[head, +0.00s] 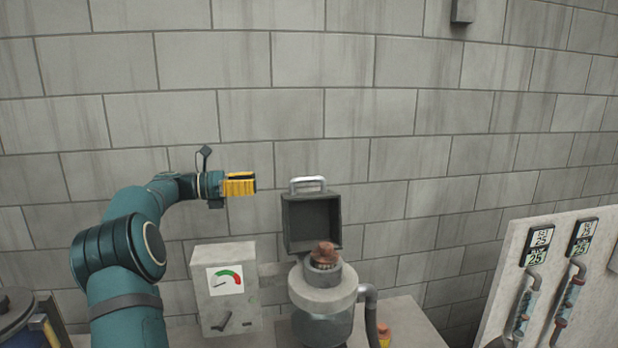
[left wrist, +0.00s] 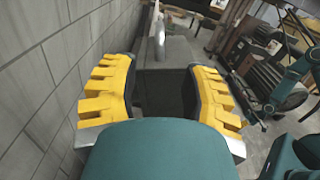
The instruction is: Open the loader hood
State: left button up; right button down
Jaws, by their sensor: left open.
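The loader hood (head: 312,222) is a dark grey hollow box lid with a pale handle (head: 308,184) on top. It stands raised behind the loader (head: 324,290), its hollow side facing the head camera. A reddish-brown lump shows in the loader's round mouth. My left gripper (head: 240,183), with yellow fingers, is up and to the left of the hood, apart from it. In the left wrist view its fingers (left wrist: 160,98) are spread with nothing held. The hood (left wrist: 165,90) and handle (left wrist: 159,36) show beyond them. My right gripper is not in view.
A grey box with a dial gauge (head: 225,288) stands left of the loader. A pipe (head: 370,310) and a small orange-yellow item (head: 384,335) are to its right. A panel with meters (head: 560,275) stands at the far right. The block wall is close behind.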

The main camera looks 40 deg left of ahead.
aim_at(293, 181)
pick_arm(q)
jog(key=x, duration=1.3)
jog(key=shift+w+f, duration=0.1)
grip_shut()
